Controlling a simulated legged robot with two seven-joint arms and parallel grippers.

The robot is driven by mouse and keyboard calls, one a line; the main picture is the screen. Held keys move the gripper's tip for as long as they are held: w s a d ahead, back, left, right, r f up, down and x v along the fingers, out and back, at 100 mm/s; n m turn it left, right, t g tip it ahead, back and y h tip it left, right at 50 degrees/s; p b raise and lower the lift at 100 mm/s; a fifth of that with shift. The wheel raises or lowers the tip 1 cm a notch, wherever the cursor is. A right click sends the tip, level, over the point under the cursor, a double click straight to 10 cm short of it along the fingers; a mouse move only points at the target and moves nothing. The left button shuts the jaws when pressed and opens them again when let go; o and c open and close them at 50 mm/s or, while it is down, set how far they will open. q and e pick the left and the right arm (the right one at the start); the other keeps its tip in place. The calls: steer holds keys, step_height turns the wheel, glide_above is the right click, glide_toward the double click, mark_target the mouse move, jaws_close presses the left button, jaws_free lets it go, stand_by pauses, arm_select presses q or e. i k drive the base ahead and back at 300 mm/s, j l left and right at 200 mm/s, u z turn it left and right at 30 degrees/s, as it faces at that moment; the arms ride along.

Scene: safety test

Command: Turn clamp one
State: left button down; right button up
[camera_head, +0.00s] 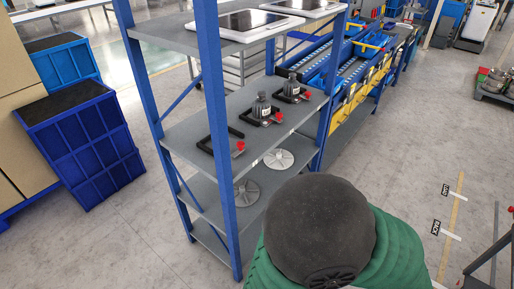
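Three black clamp fixtures with red knobs stand in a row on the middle shelf (185,135) of a blue and grey rack. The nearest clamp (211,146) has no bottle in it, and its red knob (239,147) faces the shelf front. The middle clamp (268,122) has a dark bottle (262,106) with a pale label. The farthest clamp (303,99) also has a dark bottle (291,86). No marking shows which clamp is number one. Neither of my grippers is in view.
A person in a black cap (318,225) and green jacket (400,250) stands close in front, beside the rack. Discs (279,159) lie on the lower shelf. Blue crates (85,145) stand left. Open floor (410,150) lies to the right.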

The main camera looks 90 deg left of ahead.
mark_target(240, 145)
steer(key=u, duration=2.7)
steer(key=i+l+u, duration=0.1)
steer(key=u, duration=0.25)
steer(key=i+l+u, duration=0.3)
steer(key=i+l, duration=0.45)
